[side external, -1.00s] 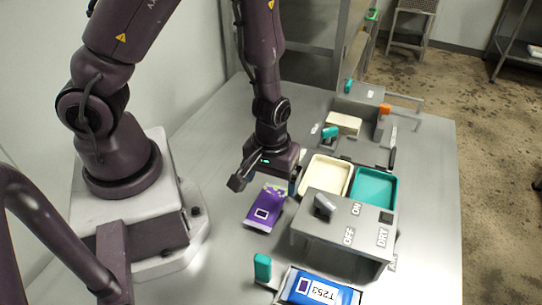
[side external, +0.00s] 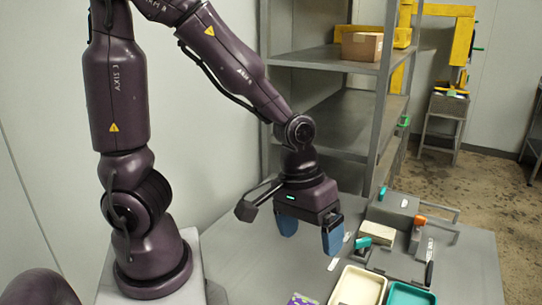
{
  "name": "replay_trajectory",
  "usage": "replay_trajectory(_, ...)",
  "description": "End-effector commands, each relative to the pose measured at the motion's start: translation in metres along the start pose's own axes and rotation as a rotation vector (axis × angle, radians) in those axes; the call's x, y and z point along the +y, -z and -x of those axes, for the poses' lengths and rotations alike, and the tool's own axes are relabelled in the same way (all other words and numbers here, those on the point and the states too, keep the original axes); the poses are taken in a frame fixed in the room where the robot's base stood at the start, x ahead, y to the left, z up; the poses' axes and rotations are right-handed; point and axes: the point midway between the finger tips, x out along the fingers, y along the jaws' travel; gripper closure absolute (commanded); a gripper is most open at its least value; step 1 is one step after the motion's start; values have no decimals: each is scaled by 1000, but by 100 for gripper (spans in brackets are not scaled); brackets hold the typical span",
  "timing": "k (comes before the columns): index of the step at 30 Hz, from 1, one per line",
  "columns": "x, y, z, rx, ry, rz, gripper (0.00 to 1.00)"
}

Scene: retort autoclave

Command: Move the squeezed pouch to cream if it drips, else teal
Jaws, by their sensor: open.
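The purple pouch (side external: 301,299) shows only as a small patch at the bottom edge; the rest is cut off, so I cannot tell whether it drips. The cream tray (side external: 356,290) is at the bottom, right of the pouch, and its visible part is empty. The teal tray (side external: 411,295) is just right of it, also empty where seen. My gripper (side external: 310,232) is open and empty, its blue fingers pointing down. It hangs above the table, farther back than the pouch and up-left of the cream tray.
Behind the trays stand a grey fixture with a pale block (side external: 377,233), a teal handle (side external: 364,243) and an orange part (side external: 420,221). A black-handled tool (side external: 429,272) lies right of them. A metal shelf rack (side external: 330,56) holding a cardboard box (side external: 361,46) rises behind my gripper.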

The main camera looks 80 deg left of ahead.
Motion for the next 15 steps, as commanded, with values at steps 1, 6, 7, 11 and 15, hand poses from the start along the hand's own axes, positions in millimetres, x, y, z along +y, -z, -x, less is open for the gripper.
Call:
replay_trajectory(1, 1, 1, 25, 43, -42, -67, 11)
replay_trajectory(6, -8, -7, 90, 197, -57, -307, 11)
replay_trajectory(7, -12, -9, 100, 224, -47, -341, 11)
replay_trajectory(11, -24, -18, 130, 328, 14, -456, 11)
replay_trajectory(15, -32, -25, 146, 385, 68, -514, 6)
